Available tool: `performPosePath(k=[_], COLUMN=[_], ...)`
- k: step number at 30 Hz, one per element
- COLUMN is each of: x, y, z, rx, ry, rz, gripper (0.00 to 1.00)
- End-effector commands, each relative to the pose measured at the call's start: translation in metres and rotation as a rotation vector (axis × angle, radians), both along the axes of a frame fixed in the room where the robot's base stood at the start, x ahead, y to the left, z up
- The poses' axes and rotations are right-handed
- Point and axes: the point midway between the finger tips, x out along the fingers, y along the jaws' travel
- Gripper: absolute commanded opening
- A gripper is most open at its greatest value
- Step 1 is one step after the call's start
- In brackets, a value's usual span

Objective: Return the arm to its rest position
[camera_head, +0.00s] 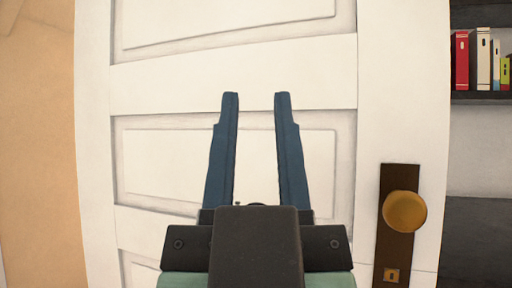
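My gripper (256,98) is in the lower middle of the head view. Its two blue fingers point up in the picture and stand apart, with nothing between them. Behind it is a white panelled door (235,75). The gripper overlaps the door in the picture; I cannot tell how close it is or whether it touches. The rest of my arm is mostly out of view.
A round brass knob (405,211) on a dark plate (394,174) is on the door, right of my gripper. Further right, a dark shelf (481,97) holds several books (483,58). A tan wall (38,150) is at the left.

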Motion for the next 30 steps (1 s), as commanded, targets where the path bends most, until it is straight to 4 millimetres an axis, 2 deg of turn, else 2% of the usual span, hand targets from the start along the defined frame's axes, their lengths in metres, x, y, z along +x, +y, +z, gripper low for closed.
performPosePath(k=[5,8,30], x=[0.001,0.001,0.001], y=[0.0,0.0,0.001], z=[0.025,0.05,0.278], rx=[0.001,0.001,0.001], ry=[0.002,0.002,0.003], rz=[0.001,0.001,0.003], gripper=[0.33,0.33,0.33])
